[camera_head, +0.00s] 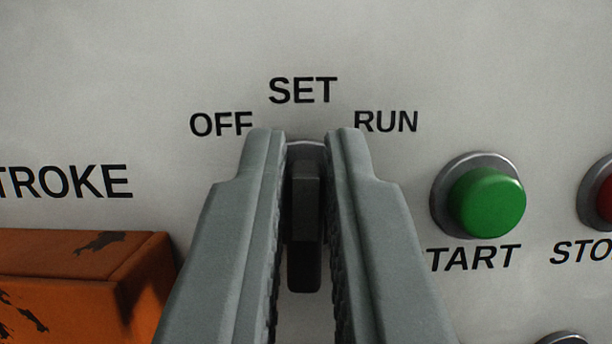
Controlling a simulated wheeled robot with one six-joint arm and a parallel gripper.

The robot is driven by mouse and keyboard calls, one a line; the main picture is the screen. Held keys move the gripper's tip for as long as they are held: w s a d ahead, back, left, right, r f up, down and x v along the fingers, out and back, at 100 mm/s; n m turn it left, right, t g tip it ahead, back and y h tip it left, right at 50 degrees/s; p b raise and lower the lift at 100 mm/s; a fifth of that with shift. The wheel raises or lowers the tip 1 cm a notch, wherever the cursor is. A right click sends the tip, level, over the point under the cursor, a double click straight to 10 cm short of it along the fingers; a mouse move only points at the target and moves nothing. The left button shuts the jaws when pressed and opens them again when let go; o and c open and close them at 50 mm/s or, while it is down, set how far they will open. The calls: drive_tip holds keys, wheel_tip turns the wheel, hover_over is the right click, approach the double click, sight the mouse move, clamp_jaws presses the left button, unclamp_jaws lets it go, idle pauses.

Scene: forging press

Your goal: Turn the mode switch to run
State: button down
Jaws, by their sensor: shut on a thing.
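The mode switch (305,215) is a dark upright lever knob on a pale panel, seen between the two grey fingers of my gripper (305,140). It stands upright, in line with the SET label (303,90). The OFF label (221,124) is up to its left and the RUN label (386,121) up to its right. My gripper is shut on the switch, one finger on each side. The fingers hide most of the round base behind the knob.
A green start button (487,202) sticks out to the right of my gripper. A red stop button (604,200) is cut off at the right edge. A worn orange block (85,280) stands out at the lower left, close to my left finger. Another round part (562,339) shows at the bottom right.

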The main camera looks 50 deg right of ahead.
drive_tip(key=shift+w+f+m+g, duration=0.15)
drive_tip(key=shift+f+m+g, duration=0.25)
drive_tip(key=shift+m, duration=0.1)
drive_tip(key=m+g, duration=0.1)
drive_tip(key=m, duration=0.1)
drive_tip(key=m+g+h, duration=0.1)
drive_tip(key=m, duration=0.2)
drive_tip(key=shift+d+f+g, duration=0.1)
drive_tip(key=shift+d+g, duration=0.05)
drive_tip(key=shift+g, duration=0.15)
drive_tip(key=m+g, duration=0.1)
drive_tip(key=m, duration=0.2)
drive_tip(key=m+g, duration=0.1)
drive_tip(key=m, duration=0.2)
drive_tip(key=shift+s+d+f+g+h, duration=0.1)
drive_tip(key=shift+s+g+h, duration=0.1)
drive_tip(key=shift+g+h, duration=0.15)
drive_tip(key=shift+m, duration=0.3)
drive_tip(key=c, duration=1.5)
unclamp_jaws()
drive_tip(key=shift+w, duration=0.1)
drive_tip(key=v, duration=1.7)
